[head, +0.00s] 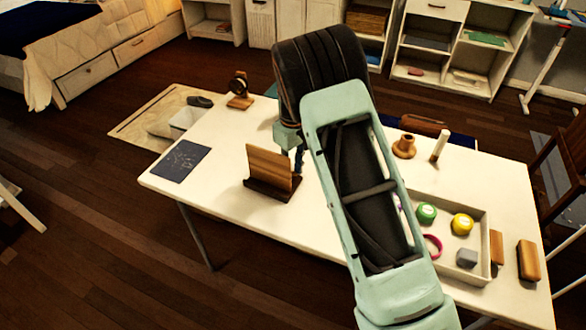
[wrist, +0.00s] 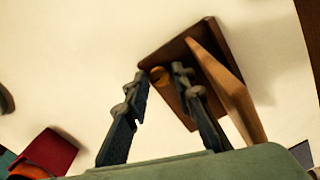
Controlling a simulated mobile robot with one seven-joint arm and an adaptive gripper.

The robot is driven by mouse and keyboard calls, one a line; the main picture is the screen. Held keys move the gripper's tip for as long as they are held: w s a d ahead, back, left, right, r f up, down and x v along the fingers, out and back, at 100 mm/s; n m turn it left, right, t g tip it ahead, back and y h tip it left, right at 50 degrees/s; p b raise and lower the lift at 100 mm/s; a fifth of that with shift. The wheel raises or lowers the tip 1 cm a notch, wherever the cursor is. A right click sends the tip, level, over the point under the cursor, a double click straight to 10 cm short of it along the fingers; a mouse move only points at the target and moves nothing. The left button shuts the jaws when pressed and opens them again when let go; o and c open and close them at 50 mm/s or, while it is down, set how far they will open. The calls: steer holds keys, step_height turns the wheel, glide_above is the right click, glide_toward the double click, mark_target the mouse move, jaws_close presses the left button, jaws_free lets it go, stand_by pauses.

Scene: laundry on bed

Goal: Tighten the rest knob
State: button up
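The wooden rest (head: 268,167) stands on the white table, with a brown panel leaning up from a darker base. The wrist view shows its base and lighter panel (wrist: 228,90) from above. A small round orange-brown knob (wrist: 160,76) shows at the edge of the base. My gripper (wrist: 160,70) is open, its two dark fingers apart with the knob seen between the tips. A gap shows on each side of the knob; I cannot tell how far beyond the tips it is. In the head view my gripper (head: 299,172) is beside the rest's right end, partly hidden by my arm.
A dark mat (head: 181,161) lies left on the table (head: 225,205), and a small wooden stand (head: 240,92) is at the back. A tray (head: 484,250) with tape rolls, a wooden spool (head: 404,146) and wooden blocks (head: 528,260) are at the right. The table's front left is clear.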

mark_target(293, 173)
jaws_close()
steer(key=shift+m, duration=0.4)
steer(key=shift+o, duration=2.2)
jaws_free()
steer(key=shift+r, duration=0.15)
step_height(293, 173, up, 12)
